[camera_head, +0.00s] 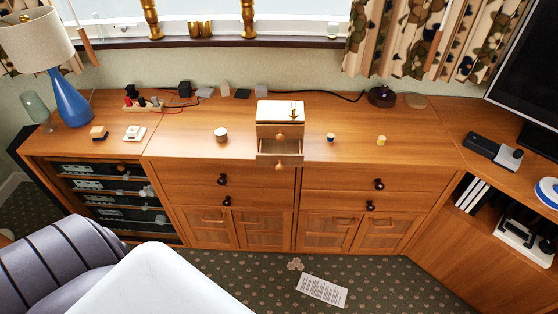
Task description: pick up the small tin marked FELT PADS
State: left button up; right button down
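No lettering is readable at this distance, so I cannot tell which item is the tin marked FELT PADS. Three small round-looking items stand apart on the wooden sideboard (190,115). One is a pale tin-like cylinder with a brownish top (221,135), left of the middle. One is a tiny dark-blue and pale item (331,137), right of the middle. One is a tiny yellow item (381,140), further right. Neither of my grippers is in view.
A small drawer cabinet (280,112) with a drawer pulled out stands at the sideboard's front middle. A blue lamp (70,98) and a glass (36,108) stand left. Dark and grey blocks line the back. A striped armchair (50,262) and a paper sheet (322,290) are in front.

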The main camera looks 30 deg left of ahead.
aim_at(221, 134)
jog(key=u, duration=1.5)
